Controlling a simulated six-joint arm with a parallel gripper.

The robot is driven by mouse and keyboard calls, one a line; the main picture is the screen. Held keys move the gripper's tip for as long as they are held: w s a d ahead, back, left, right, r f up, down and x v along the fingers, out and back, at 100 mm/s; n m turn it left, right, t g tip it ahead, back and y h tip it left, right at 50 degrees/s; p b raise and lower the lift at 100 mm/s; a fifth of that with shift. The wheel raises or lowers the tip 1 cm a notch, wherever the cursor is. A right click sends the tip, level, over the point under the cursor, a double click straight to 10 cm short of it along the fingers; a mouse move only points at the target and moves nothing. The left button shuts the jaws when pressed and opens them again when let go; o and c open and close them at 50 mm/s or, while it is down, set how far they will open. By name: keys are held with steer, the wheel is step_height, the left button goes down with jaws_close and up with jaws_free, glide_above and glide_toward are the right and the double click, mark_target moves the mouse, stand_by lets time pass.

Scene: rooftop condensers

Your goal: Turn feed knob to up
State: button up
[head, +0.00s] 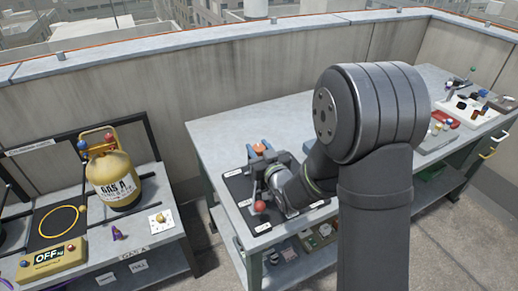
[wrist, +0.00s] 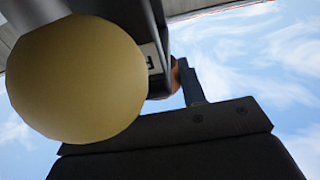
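No label reading "feed" is legible, so I cannot tell for sure which part is the feed knob. In the head view my gripper (head: 262,172) is low over a dark labelled mat (head: 240,189) on the middle bench. A red ball (head: 260,205) shows right beside it, on the near side. In the wrist view a large tan ball (wrist: 75,78) fills the left side, very close to the camera. A small orange-red part (wrist: 176,76) shows behind dark parts. My fingertips are not clear in either view.
On the left bench are a yellow gas cylinder (head: 113,180), a yellow scale reading OFF (head: 52,259) and a white plate with a small yellow knob (head: 160,221). A white tray (head: 468,117) of parts and a red item (head: 444,117) lie at the right. The middle bench's back left is clear.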

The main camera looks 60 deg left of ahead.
steer(key=c, duration=0.3)
steer(key=shift+n+g, duration=0.8)
steer(key=shift+g, duration=0.5)
steer(key=o, duration=0.9)
steer(key=shift+o, duration=0.2)
steer(key=w+d, duration=0.1)
steer(key=d, duration=1.6)
steer(key=shift+w+d, duration=0.2)
steer(key=shift+w, duration=0.05)
